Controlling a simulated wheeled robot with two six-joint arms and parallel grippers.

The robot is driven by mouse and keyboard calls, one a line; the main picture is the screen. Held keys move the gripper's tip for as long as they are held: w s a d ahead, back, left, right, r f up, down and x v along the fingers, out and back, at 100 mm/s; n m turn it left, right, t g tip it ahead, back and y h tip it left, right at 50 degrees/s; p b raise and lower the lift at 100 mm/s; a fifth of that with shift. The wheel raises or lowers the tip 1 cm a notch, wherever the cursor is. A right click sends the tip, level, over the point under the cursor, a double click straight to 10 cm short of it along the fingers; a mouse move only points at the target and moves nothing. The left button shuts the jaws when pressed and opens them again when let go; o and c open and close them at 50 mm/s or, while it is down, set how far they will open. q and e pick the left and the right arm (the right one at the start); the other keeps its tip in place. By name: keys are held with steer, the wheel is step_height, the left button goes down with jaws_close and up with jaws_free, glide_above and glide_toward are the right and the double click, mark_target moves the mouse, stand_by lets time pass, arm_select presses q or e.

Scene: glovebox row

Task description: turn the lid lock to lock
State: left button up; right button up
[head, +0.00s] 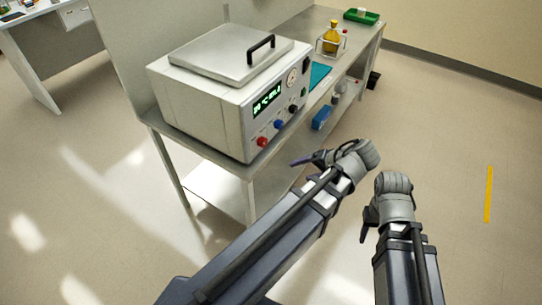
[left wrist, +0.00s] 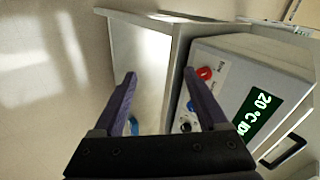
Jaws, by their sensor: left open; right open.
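A white box-shaped instrument (head: 205,105) with a closed flat lid (head: 230,52) and a black handle (head: 261,46) stands on the grey bench. Its front panel has a green display reading about 20 °C, a round gauge (head: 292,78) and several knobs, including a red one (head: 262,142), a blue one (head: 279,125) and a black one (head: 292,109). I cannot read which one is the lid lock. My left gripper (head: 305,160) is open and empty, in front of and below the panel. The red knob also shows in the left wrist view (left wrist: 205,73). My right gripper (head: 368,222) is open and empty over the floor.
The bench (head: 215,162) carries a teal mat (head: 319,74), a yellow flask (head: 331,38) and a green tray (head: 362,16) further back. Its lower shelf holds a blue box (head: 321,118).

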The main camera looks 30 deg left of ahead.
arm_select(q)
steer(key=w+a+f+n+y+b, duration=0.3)
steer(key=w+a+f+y+b, duration=0.15)
steer(key=b, duration=0.45)
steer(key=n+y+b, duration=0.4)
steer(key=y+b, duration=0.1)
steer(key=b, duration=0.5)
glide_toward(265, 143)
steer(key=shift+w+a+f, duration=0.1)
steer(key=shift+a+f, duration=0.05)
steer(key=shift+a, duration=0.4)
arm_select(e)
step_height(265, 143, down, 21)
steer(key=shift+f, duration=0.2)
arm_select(q)
steer(key=shift+w+a, duration=0.15)
steer(key=shift+a, duration=1.75)
steer(key=shift+w+a, duration=0.15)
steer(key=shift+a, duration=1.8)
steer(key=shift+c, duration=0.2)
jaws_close()
